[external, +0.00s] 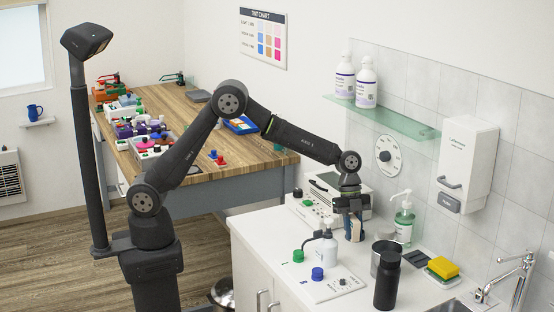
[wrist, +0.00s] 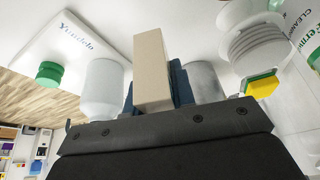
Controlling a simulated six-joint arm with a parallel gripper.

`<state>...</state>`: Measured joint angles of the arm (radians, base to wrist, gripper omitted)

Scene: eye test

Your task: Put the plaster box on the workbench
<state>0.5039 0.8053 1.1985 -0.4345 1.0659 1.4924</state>
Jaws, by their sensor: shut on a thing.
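My gripper (external: 350,212) is shut on a plain tan box (external: 351,231), likely the plaster box, above the white counter. In the wrist view, the tan box (wrist: 152,70) stands out from between my gripper's (wrist: 155,95) fingers, with dark blue showing at both sides. No label shows on the faces in view. I cannot tell whether its lower end touches the counter. The workbench (external: 245,155) has a wooden top and grey frame, and stands behind and to the left of the counter. My arm hides part of it.
A glass shelf (external: 385,115) hangs above.

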